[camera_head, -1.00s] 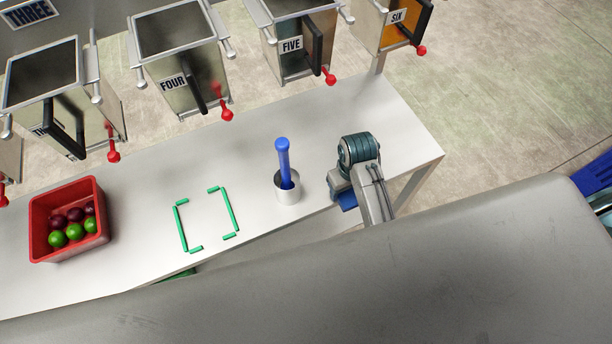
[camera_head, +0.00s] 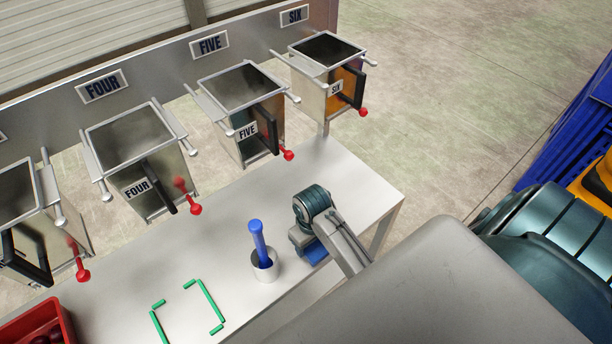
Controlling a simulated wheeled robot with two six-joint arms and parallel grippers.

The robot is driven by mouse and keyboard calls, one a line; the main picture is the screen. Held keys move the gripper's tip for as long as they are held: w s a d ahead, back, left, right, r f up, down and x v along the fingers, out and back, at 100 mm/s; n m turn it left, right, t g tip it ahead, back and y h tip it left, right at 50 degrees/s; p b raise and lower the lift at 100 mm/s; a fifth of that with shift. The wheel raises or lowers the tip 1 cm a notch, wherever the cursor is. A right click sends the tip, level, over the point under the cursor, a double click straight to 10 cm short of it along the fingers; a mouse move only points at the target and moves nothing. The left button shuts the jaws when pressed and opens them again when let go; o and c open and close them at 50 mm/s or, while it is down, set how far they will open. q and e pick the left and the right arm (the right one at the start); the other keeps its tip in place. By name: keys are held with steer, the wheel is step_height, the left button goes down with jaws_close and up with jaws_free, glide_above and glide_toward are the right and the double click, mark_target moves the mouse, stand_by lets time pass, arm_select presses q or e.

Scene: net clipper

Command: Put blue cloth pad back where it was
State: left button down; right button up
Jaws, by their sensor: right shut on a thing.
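The blue cloth pad (camera_head: 316,251) shows as a small blue patch under my right gripper (camera_head: 303,238), just right of the white cup (camera_head: 265,271). My right gripper is shut on the pad near the front edge of the white table (camera_head: 345,180); the wrist and arm hide much of the pad and the fingers. I cannot tell whether the pad touches the table. My left gripper is out of view. Green corner marks (camera_head: 206,301) outline a rectangle on the table, left of the cup.
A blue-handled tool (camera_head: 258,242) stands in the cup. A red bin (camera_head: 36,325) is at the lower left. Numbered metal boxes, such as box four (camera_head: 150,190) and box five (camera_head: 268,150), hang behind the table with red knobs sticking out. The table's right end is clear.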

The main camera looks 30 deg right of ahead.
steer(key=w, duration=0.1)
steer(key=w+d, duration=0.1)
steer(key=w, duration=0.1)
steer(key=shift+f+p, duration=0.1)
steer(key=shift+p, duration=0.2)
steer(key=f+p, duration=0.1)
steer(key=f, duration=0.1)
steer(key=shift+w+f+p, duration=0.3)
steer(key=shift+p, duration=0.05)
steer(key=shift+f, duration=0.55)
steer(key=o, duration=0.9)
steer(key=shift+f, duration=0.1)
steer(key=shift+o, duration=0.2)
